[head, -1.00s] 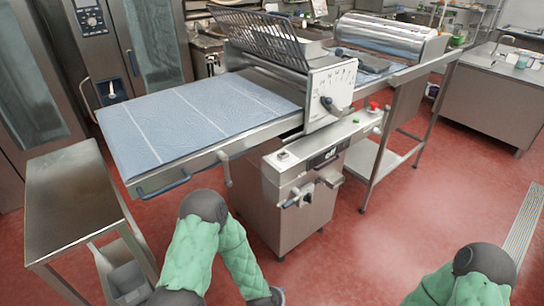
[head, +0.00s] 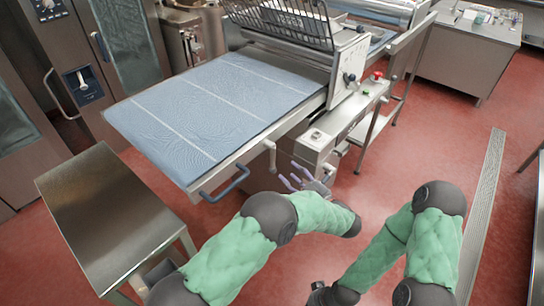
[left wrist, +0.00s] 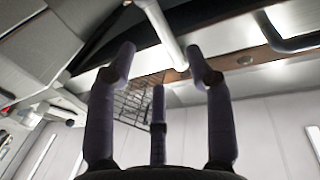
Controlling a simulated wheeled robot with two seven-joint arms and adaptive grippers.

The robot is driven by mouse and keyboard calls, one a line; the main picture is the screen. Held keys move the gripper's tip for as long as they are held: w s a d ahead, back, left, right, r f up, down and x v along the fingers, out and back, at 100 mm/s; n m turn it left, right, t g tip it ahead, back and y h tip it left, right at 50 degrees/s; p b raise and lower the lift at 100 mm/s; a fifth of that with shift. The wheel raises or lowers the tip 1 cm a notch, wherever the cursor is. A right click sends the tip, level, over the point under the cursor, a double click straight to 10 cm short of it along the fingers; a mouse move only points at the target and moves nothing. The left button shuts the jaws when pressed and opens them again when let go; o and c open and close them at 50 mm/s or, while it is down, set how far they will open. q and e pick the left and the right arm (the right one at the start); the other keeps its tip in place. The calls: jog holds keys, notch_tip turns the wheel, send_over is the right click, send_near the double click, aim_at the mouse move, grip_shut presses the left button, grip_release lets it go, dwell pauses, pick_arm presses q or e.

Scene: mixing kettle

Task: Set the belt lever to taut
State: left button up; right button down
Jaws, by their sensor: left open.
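The belt lever looks to be the pale, short lever (head: 270,157) on the front side rail of the blue-belted machine bed, hanging down from the rail. A pale rod, probably the same lever, shows in the left wrist view (left wrist: 161,32), slanting down from the top edge to between the fingers. My left gripper (head: 304,178) is open, its purple-grey fingers spread, just right of and below the lever in the head view. In the left wrist view my left gripper (left wrist: 160,80) holds nothing; I cannot tell if a finger touches the rod.
A blue bar handle (head: 225,184) sticks out at the near end of the bed (head: 205,110). The machine's control box (head: 315,140) stands close beside my left gripper. A steel side table (head: 105,210) is at the left. Red floor is free at the right.

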aim_at(274, 159)
pick_arm(q)
jog(key=b+x, duration=0.1)
jog(key=x, duration=0.8)
jog(key=shift+w+a+b, duration=0.3)
jog(key=shift+c, duration=0.3)
grip_shut()
